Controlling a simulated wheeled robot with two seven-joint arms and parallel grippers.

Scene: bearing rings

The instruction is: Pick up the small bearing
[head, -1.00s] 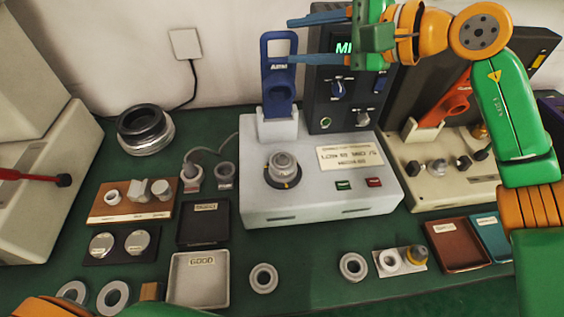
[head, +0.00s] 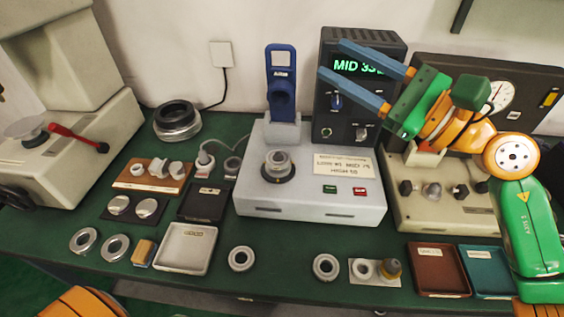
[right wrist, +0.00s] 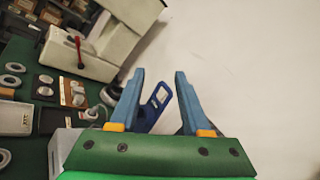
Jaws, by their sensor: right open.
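Several grey bearing rings lie on the green bench in the head view: two at the left (head: 84,241) (head: 116,248), one in the front middle (head: 241,259) and one further right (head: 325,267). A ring-shaped piece (head: 279,162) sits on the grey tester's round post. A smaller pale ring (head: 362,268) lies on a white card at the front right. I cannot tell for sure which is the small bearing. My right gripper (head: 330,58) is open and empty, raised in front of the dark display box, well above the rings. It also shows in the right wrist view (right wrist: 160,73).
The grey tester (head: 310,205) with its blue upright holder (head: 281,75) stands mid-bench, the display box (head: 360,110) behind it. A pale tray (head: 187,248), black tray (head: 203,202), brown tray (head: 440,270) and teal tray (head: 490,270) lie around.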

